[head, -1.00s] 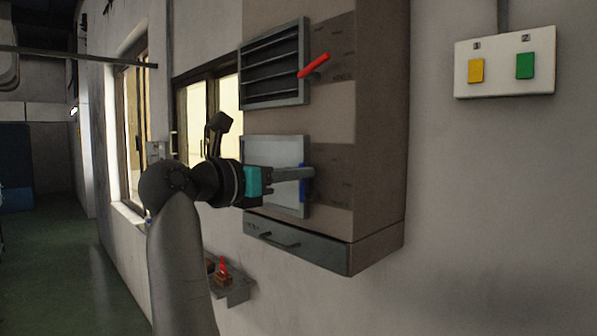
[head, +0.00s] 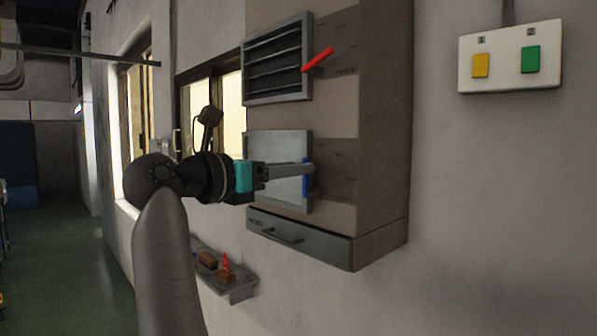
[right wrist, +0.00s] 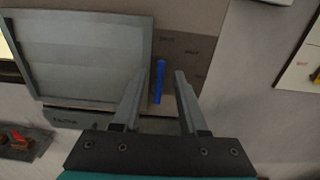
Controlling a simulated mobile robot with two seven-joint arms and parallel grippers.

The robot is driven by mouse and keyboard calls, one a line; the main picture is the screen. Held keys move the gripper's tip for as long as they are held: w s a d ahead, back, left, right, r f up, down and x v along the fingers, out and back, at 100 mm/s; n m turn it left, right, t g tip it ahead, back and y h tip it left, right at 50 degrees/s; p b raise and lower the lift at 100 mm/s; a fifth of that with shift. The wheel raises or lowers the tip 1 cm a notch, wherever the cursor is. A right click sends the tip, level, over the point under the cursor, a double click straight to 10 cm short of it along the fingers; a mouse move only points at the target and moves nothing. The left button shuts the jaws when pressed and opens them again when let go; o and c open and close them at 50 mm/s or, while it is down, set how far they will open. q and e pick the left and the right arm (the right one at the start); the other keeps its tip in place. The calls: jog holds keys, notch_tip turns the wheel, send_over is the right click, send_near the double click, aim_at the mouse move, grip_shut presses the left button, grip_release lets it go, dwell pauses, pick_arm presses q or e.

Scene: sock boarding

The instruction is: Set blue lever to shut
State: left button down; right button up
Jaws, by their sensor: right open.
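The blue lever (head: 306,182) is on the cabinet's side panel, at the right edge of the lower grey door (head: 278,150). It stands nearly vertical and is partly hidden by my right gripper (head: 312,169) in the head view. In the right wrist view the lever (right wrist: 159,82) shows between the two parted fingers of the right gripper (right wrist: 169,72), close to the left finger. The right gripper is open; contact with the lever cannot be told. My left gripper is not in view.
A red lever (head: 318,60) sits beside the louvred upper door (head: 276,62). A drawer (head: 300,238) is below the lower door. A switch box (head: 510,56) with yellow and green buttons is on the right wall. A small shelf (head: 242,290) holds brown and red items.

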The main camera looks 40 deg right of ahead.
jog(key=s+a+b, duration=0.1)
jog(key=a+b, duration=0.2)
jog(key=a, duration=1)
jog(key=shift+a, duration=0.15)
